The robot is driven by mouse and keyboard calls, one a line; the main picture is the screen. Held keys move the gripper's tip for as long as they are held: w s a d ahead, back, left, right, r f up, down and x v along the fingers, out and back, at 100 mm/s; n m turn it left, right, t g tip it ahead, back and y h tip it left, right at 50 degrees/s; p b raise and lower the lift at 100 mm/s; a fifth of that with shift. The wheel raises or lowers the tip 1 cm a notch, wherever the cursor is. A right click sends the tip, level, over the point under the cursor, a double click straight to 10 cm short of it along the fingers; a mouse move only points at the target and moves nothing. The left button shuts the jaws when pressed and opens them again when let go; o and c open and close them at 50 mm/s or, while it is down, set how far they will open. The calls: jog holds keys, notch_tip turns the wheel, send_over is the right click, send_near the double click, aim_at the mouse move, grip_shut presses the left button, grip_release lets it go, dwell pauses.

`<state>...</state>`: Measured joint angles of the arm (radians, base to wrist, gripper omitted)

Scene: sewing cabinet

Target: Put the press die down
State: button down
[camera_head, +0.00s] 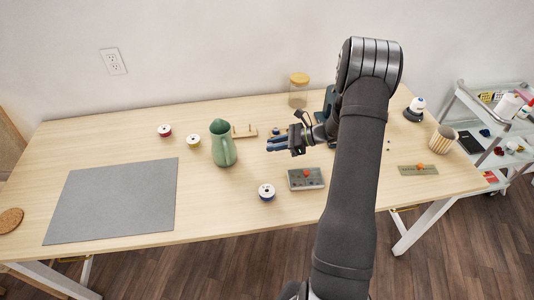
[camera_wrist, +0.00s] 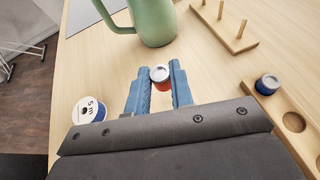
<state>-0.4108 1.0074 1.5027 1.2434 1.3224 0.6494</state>
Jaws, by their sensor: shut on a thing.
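My gripper (camera_head: 277,145) reaches in from the right over the middle of the table in the head view. In the wrist view its blue fingers (camera_wrist: 159,84) are shut on a small round press die with a silver top (camera_wrist: 160,73) and a red body, held upright between the fingertips. I cannot tell its height over the table. A wooden tray with round hollows (camera_wrist: 279,102) lies to the right in the wrist view; a similar die with a blue body (camera_wrist: 267,86) stands in it. At least one hollow is empty. In the head view the held die cannot be made out.
A green pitcher (camera_head: 223,148) stands left of the gripper, with a pegged wooden rack (camera_head: 244,131) behind. A blue spool (camera_head: 267,193) and a grey box (camera_head: 305,179) lie in front. A glass jar (camera_head: 298,94) stands behind. A grey mat (camera_head: 115,202) covers the left side.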

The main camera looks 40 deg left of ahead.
aim_at(267, 159)
jog(key=a+f, duration=0.1)
jog(key=a, duration=0.1)
jog(key=shift+s+a+f, duration=0.35)
jog(key=shift+a+f, duration=0.05)
jog(key=shift+f, duration=2)
jog(key=shift+f, duration=0.15)
jog(key=c, duration=1.3)
grip_release()
jog(key=shift+o, duration=0.2)
